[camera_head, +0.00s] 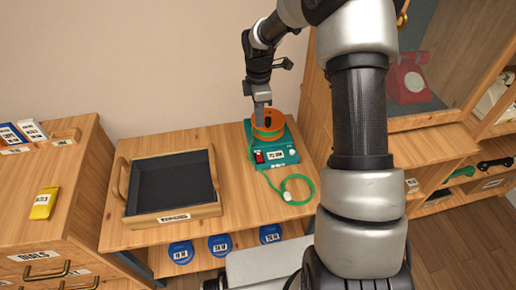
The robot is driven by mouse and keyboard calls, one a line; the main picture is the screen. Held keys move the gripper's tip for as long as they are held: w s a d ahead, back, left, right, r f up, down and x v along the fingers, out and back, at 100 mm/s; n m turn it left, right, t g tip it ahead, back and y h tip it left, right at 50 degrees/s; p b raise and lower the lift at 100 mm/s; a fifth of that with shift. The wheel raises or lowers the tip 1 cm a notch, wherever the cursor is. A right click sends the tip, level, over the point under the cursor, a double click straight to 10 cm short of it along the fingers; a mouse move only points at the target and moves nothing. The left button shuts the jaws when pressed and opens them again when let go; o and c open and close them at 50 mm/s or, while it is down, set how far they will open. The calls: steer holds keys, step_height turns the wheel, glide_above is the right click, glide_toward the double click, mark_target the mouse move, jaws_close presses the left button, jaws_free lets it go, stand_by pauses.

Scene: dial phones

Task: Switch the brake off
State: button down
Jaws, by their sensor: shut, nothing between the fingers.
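A teal device (290,158) with a round orange part (273,133) on top sits at the back right of the wooden bench. A small red switch-like part (259,157) is on its front left, beside a white label. Small knobs show at the front right. I cannot tell which part is the brake or how it is set. My gripper (263,124) points down at the left of the orange part, with its fingers shut and empty. I cannot tell whether they touch it. The fingertips partly overlap the orange part.
A green cord (300,178) loops on the bench to a pale plug. A black-lined wooden tray (170,186) stands left of the device. Blue discs (219,244) sit on the shelf below. A red phone (408,80) is in the right cabinet. My arm hides part of the right side.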

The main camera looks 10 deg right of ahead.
mark_target(259, 157)
steer(key=shift+f, duration=0.25)
step_height(259, 157, down, 14)
steer(key=shift+r+b, duration=0.1)
steer(key=shift+b, duration=1.1)
steer(key=shift+w+f, duration=0.1)
steer(key=shift+f, duration=0.15)
steer(key=shift+s+r, duration=0.2)
steer(key=shift+s, duration=0.6)
